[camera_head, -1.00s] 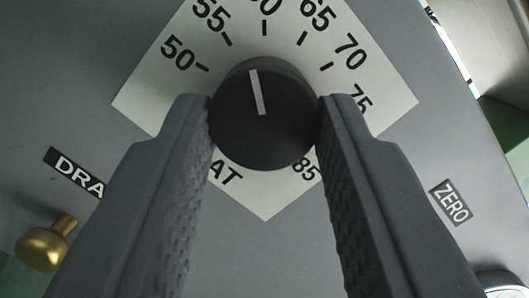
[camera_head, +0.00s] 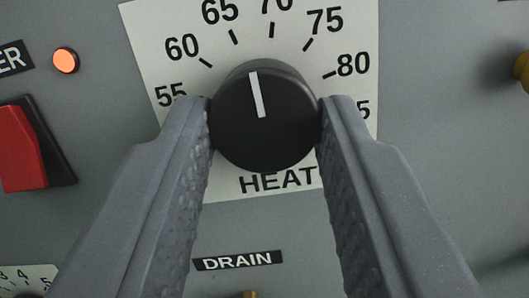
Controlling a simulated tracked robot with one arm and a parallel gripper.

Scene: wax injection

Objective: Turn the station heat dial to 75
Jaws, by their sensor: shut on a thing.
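The black round heat dial (camera_head: 265,125) sits in the middle of the view, with a white pointer line (camera_head: 258,95) on its face. My gripper (camera_head: 265,120) is shut on the dial, one finger on its left side and one on its right. The pointer aims between the 65 and 70 ticks of the white scale plate (camera_head: 155,50), roughly midway. The 75 mark (camera_head: 325,21) lies up and to the right of the dial. The "HEAT" label (camera_head: 277,180) shows below the dial, and the right finger partly covers the 85.
A lit orange lamp (camera_head: 65,60) and a red rocker switch (camera_head: 20,150) are at the left. A "DRAIN" label (camera_head: 238,261) lies below, and a brass knob (camera_head: 522,70) is at the right edge. Another scale (camera_head: 25,280) shows at the lower left.

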